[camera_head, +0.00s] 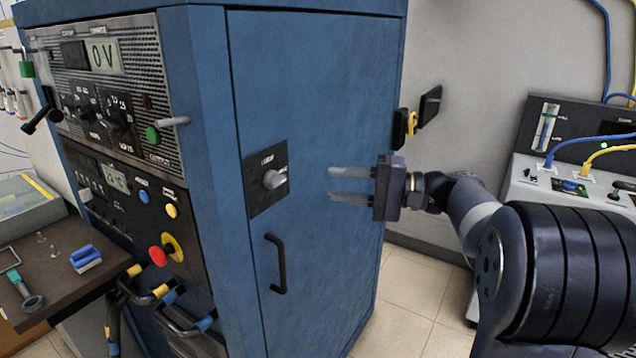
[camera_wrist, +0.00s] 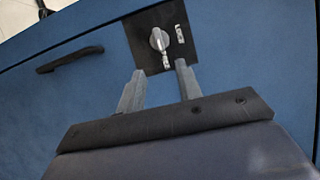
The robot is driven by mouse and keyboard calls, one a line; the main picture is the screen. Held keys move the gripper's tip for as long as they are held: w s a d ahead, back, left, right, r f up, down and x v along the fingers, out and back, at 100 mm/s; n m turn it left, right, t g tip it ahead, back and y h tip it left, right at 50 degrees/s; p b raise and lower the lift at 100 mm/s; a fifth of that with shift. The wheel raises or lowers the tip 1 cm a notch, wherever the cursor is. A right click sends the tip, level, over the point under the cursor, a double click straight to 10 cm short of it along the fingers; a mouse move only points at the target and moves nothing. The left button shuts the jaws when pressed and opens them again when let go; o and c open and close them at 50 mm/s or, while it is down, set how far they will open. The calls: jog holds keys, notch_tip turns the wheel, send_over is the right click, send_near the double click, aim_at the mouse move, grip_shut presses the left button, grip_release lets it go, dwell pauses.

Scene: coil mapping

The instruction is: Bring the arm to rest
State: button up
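My gripper (camera_head: 332,183) is open and empty, pointing left in front of the side door (camera_head: 310,120) of the blue cabinet. In the wrist view its two fingers (camera_wrist: 160,77) are apart, with nothing between them. Just beyond the fingertips is a grey rotary knob (camera_head: 275,179) on a black plate (camera_head: 254,195); the knob also shows in the wrist view (camera_wrist: 159,42). The fingers look apart from the knob. My arm reaches in from the lower right of the head view.
A black door handle (camera_head: 277,264) sits below the knob. The cabinet's front panel carries a 0 V display (camera_head: 102,57), knobs and a red button (camera_head: 158,256). A bench (camera_head: 60,290) with small tools is at left. Equipment with cables (camera_head: 575,175) stands at right.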

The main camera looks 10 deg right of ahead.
aim_at(285, 180)
jog(key=shift+v, duration=0.8)
jog(key=x, duration=1.1)
jog(key=shift+d, duration=0.15)
